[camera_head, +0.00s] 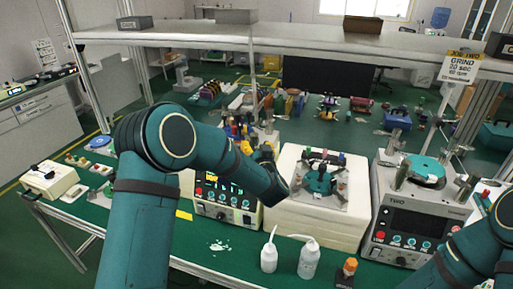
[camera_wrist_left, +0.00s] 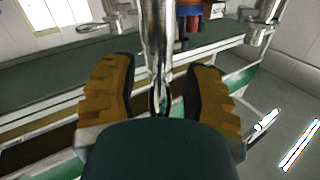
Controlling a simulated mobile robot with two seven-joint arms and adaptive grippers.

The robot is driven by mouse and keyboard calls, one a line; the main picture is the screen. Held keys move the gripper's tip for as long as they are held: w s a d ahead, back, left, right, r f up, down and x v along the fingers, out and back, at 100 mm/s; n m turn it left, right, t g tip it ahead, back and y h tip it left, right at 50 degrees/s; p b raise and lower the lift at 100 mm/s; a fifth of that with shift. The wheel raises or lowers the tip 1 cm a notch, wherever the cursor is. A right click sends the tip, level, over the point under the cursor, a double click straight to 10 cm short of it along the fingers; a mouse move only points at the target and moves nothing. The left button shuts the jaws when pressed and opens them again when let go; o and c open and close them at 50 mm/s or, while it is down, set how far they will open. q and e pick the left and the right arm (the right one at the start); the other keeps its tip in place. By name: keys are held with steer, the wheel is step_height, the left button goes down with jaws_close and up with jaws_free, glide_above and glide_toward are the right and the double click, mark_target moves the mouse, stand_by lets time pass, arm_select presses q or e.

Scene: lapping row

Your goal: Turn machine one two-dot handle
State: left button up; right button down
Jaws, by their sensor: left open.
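Machine one (camera_head: 222,200), with a lit dark control panel, stands left of centre, partly hidden behind my left arm. My left gripper (camera_head: 257,150) is over its upper right side. In the left wrist view the gripper (camera_wrist_left: 162,85) is open, with ridged brown pads left and right of a shiny upright metal bar (camera_wrist_left: 157,40). The bar appears between the pads; I cannot tell whether they touch it. I cannot make out two dots, so I cannot tell whether this bar is the two-dot handle. My right arm enters at the lower right; its gripper is out of view.
A white block with a teal fixture (camera_head: 320,180) stands right of machine one. Machine two (camera_head: 415,225) is farther right. Two white bottles (camera_head: 308,258) and an orange-capped one (camera_head: 347,270) stand at the bench front. A shelf (camera_head: 250,35) crosses above.

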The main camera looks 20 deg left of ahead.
arm_select(q)
jaws_close()
